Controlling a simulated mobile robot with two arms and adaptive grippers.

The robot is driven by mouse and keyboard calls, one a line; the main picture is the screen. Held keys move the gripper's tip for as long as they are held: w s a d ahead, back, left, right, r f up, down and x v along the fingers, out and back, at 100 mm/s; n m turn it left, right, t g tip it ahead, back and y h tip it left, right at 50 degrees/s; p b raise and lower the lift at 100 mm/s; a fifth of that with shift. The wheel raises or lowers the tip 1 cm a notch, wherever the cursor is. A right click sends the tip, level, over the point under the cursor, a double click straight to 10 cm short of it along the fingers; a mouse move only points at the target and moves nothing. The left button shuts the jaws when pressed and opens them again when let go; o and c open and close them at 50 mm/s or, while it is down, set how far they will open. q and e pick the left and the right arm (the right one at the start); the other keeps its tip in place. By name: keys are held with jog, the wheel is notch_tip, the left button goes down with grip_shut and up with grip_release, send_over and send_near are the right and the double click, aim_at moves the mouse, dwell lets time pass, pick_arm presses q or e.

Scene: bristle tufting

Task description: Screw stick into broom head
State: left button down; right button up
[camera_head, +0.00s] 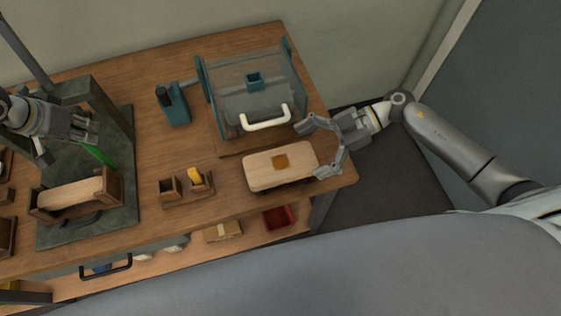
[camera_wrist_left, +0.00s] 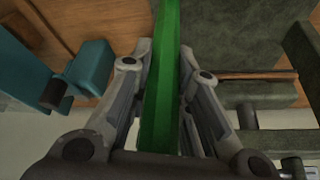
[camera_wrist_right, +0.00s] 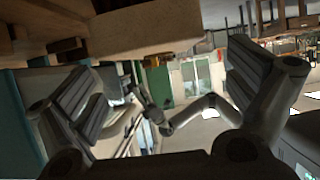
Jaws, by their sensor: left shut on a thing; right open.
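A green stick (camera_head: 101,155) is held in my left gripper (camera_head: 88,133), over the dark fixture on the left of the table. In the left wrist view the green stick (camera_wrist_left: 162,85) runs between the shut fingers (camera_wrist_left: 162,60). A pale wooden block (camera_head: 75,193) lies in a wooden holder just below the stick; it may be the broom head. I cannot tell whether the stick touches it. My right gripper (camera_head: 311,150) is open at the right end of a wooden board (camera_head: 262,178) with a brown square on it. The right wrist view shows its spread fingers (camera_wrist_right: 165,85) with nothing between them.
A clear box with teal sides and a white handle (camera_head: 265,119) stands at the back right. A teal device (camera_head: 173,104) is left of it. Small wooden bins (camera_head: 185,192) sit at the front middle. A red tray (camera_head: 278,217) is on the lower shelf. The centre table is clear.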

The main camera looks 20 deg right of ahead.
aim_at(283, 162)
jog(key=shift+a+f, duration=0.1)
jog(key=x, duration=0.1)
jog(key=p+x, duration=0.1)
jog(key=x, duration=0.2)
jog(key=shift+w+a+p, duration=0.15)
jog(key=shift+a+p, duration=0.15)
jog(key=shift+a, duration=0.4)
jog(key=shift+f, duration=0.1)
jog(key=c, duration=1.3)
